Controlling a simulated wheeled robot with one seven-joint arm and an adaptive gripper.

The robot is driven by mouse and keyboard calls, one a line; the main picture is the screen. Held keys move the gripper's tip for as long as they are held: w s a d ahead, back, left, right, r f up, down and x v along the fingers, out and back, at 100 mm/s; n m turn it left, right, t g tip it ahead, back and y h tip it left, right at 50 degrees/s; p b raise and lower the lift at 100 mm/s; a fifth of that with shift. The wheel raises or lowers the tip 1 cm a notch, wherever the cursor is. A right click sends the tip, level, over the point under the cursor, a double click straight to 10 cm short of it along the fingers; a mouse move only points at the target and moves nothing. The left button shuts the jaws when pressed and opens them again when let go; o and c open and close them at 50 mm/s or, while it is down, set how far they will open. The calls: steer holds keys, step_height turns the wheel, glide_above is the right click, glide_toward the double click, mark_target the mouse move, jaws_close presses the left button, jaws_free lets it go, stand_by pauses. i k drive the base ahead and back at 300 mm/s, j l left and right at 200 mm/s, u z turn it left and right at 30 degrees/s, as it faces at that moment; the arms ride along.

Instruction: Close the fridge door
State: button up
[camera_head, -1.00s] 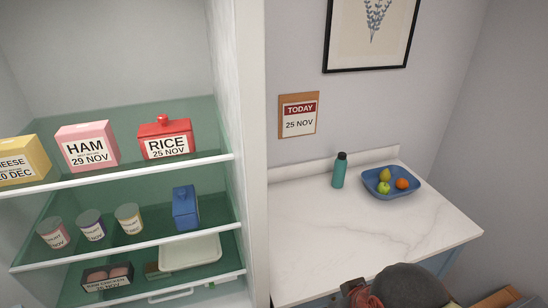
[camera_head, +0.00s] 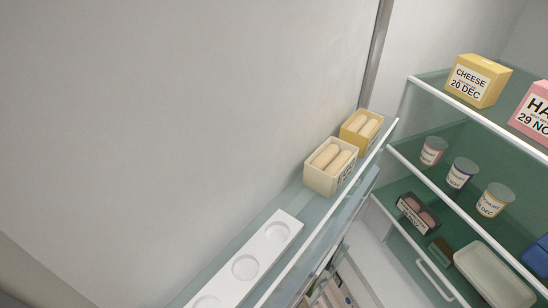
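The fridge door (camera_head: 200,120) stands open and fills the left and middle of the head view, its inner side facing me. A door shelf (camera_head: 286,262) carries a cream box (camera_head: 330,167) and a yellow box (camera_head: 361,130) of sausage-like items, and a white holder with round hollows (camera_head: 262,250). The fridge interior with glass shelves (camera_head: 437,134) is open at the right. My gripper is not in view.
On the fridge shelves are a yellow cheese box (camera_head: 478,82), a pink ham box (camera_head: 530,112), several yogurt pots (camera_head: 462,173), a dark meat tray (camera_head: 418,213) and a pale tray (camera_head: 494,272). A blue container (camera_head: 538,256) is cut by the right edge.

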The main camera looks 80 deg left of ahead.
mark_target(153, 153)
steer(key=k+u, duration=0.15)
steer(key=u, duration=0.2)
steer(key=k+j+u, duration=0.1)
steer(key=u, duration=0.3)
steer(key=k+j+u, duration=0.15)
steer(key=u, duration=0.2)
steer(key=k+j+u, duration=0.1)
steer(key=k+j, duration=0.15)
steer(key=k+j+u, duration=0.1)
steer(key=k+j, duration=0.15)
steer(key=j, duration=0.2)
steer(key=k+j+u, duration=0.1)
steer(key=k+j, duration=0.15)
steer(key=j, duration=0.15)
steer(key=k+j+u, duration=0.1)
steer(key=j, duration=0.3)
steer(key=j+u, duration=0.2)
